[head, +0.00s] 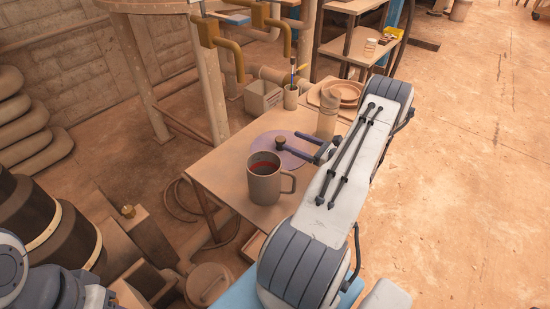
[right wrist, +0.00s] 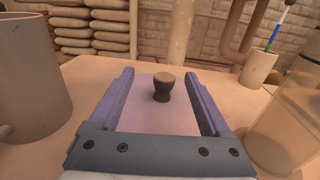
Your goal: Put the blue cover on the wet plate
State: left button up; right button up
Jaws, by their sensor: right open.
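The blue cover, a flat purple-blue disc (head: 268,143) with a dark brown knob (head: 281,141), lies on the small table. My right gripper (head: 289,141) is open and reaches in from the right, low over the disc. In the right wrist view its two fingers (right wrist: 159,74) stand on either side of the knob (right wrist: 162,88), apart from it. The disc surface (right wrist: 160,118) shows between them. Brown plates (head: 345,93) are at the table's far right corner; I cannot tell whether one is wet. My left gripper is out of view.
A mug of red liquid (head: 264,183) stands close in front of the disc. A jar (head: 327,122) stands behind my right gripper. A pen cup (head: 291,98) and a grey box (head: 263,98) are at the back. The table's left part is clear.

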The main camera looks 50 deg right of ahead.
aim_at(273, 145)
jog(key=f, duration=0.1)
jog(key=d+f+b, duration=0.1)
jog(key=shift+s+f+m+h, duration=0.1)
jog(key=shift+f+m+h, duration=0.2)
jog(key=shift+h, duration=0.1)
jog(key=w, duration=0.5)
jog(key=shift+w+a, duration=0.1)
jog(key=shift+a, duration=0.3)
jog(key=w, duration=0.1)
jog(key=w+b, duration=0.1)
jog(key=w, duration=0.3)
jog(key=shift+a, duration=0.35)
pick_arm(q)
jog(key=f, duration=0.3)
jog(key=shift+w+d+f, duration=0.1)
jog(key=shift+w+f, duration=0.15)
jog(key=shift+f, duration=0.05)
pick_arm(e)
jog(key=shift+r, duration=0.1)
grip_shut()
